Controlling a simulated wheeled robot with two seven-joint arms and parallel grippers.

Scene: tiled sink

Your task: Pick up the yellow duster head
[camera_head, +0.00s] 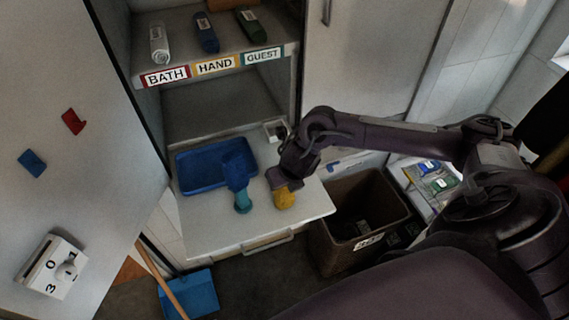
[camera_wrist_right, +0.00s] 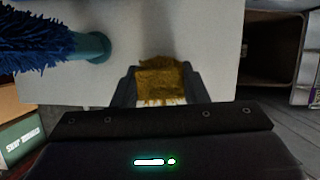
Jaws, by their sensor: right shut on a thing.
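The yellow duster head (camera_head: 285,198) is at the right part of the white pull-out shelf (camera_head: 205,232). It also shows in the right wrist view (camera_wrist_right: 160,80), fuzzy and mustard-coloured, between the two dark fingers. My right gripper (camera_wrist_right: 163,88) is shut on it, with one finger on each side. In the head view the right gripper (camera_head: 284,186) points down at the shelf from the right. I cannot tell whether the duster head still touches the shelf. My left gripper is not in view.
A blue duster (camera_head: 236,172) with a teal end lies left of the gripper, partly over a blue tray (camera_head: 187,170). A brown bin (camera_head: 350,200) stands right of the shelf. A blue dustpan (camera_head: 190,294) is on the floor.

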